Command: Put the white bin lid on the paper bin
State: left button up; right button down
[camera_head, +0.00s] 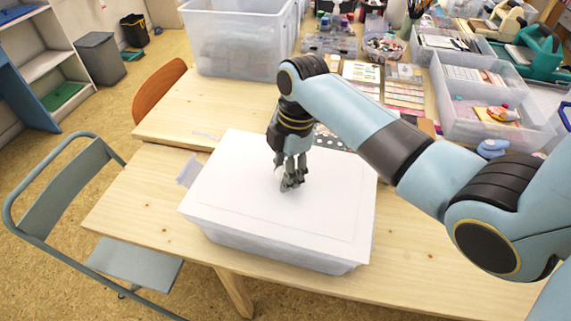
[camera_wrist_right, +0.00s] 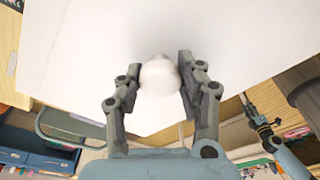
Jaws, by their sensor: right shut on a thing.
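The white bin lid (camera_head: 235,185) is a flat panel lying over the translucent paper bin (camera_head: 280,248) on the wooden table. The lid covers the bin's top, and its edges overhang slightly. I cannot tell whether it is fully seated. My right gripper (camera_head: 292,182) points down at the middle of the lid. In the right wrist view its fingers (camera_wrist_right: 162,78) are shut on the lid's round white knob (camera_wrist_right: 158,75). What looks like my left gripper (camera_wrist_right: 252,112) shows small at the right of that view, its fingers unclear. The bin's inside is hidden.
A grey chair (camera_head: 65,185) stands left of the table. A large clear bin (camera_head: 235,45) stands behind, and clear trays (camera_head: 490,95) with craft supplies fill the back right. Bare table top (camera_head: 125,210) shows left of the paper bin.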

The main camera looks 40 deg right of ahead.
jog(key=shift+f, duration=0.5)
dwell(0.7)
jog(key=c, duration=0.7)
grip_release()
jog(key=shift+c, duration=0.2)
notch_tip(320, 180, up, 6)
jog(key=p, duration=0.6)
jog(key=shift+f, duration=0.25)
jog(key=shift+r+p, duration=0.45)
jog(key=shift+r, duration=0.85)
jog(key=shift+f, duration=0.1)
